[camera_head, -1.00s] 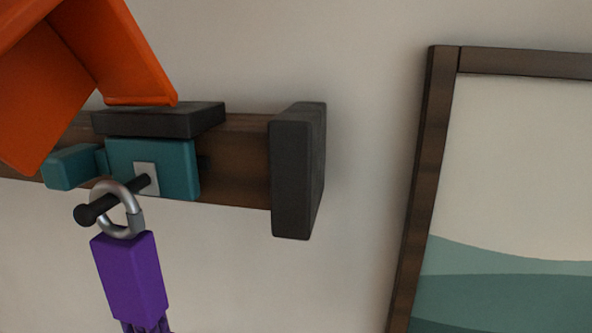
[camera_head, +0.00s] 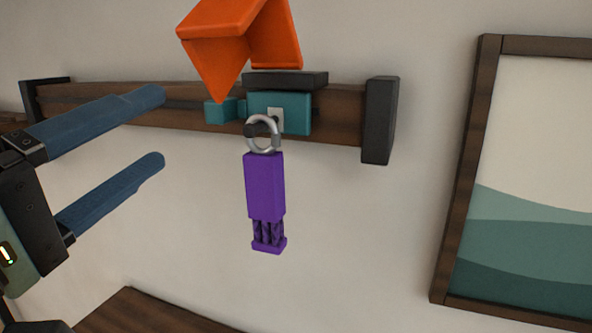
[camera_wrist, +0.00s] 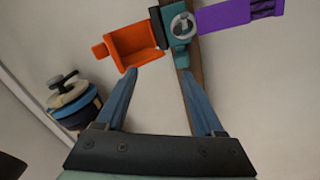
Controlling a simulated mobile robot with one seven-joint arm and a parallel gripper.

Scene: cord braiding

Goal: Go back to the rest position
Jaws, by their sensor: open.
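My gripper (camera_head: 155,128) is open and empty at the left of the head view, its two blue fingers pointing right and apart from everything. It also shows in the wrist view (camera_wrist: 160,85). A purple braided cord piece (camera_head: 265,186) hangs by a metal ring (camera_head: 263,135) from a dark peg on a teal block (camera_head: 296,112). The block sits on a wooden wall rail (camera_head: 340,114). The cord piece (camera_wrist: 238,14), ring (camera_wrist: 182,25) and block (camera_wrist: 176,45) also show beyond the fingers in the wrist view.
A dark end stop (camera_head: 379,120) caps the rail. A framed picture (camera_head: 452,180) hangs at right. A wooden surface (camera_head: 150,312) lies below. A blue round object (camera_wrist: 74,105) shows at left in the wrist view.

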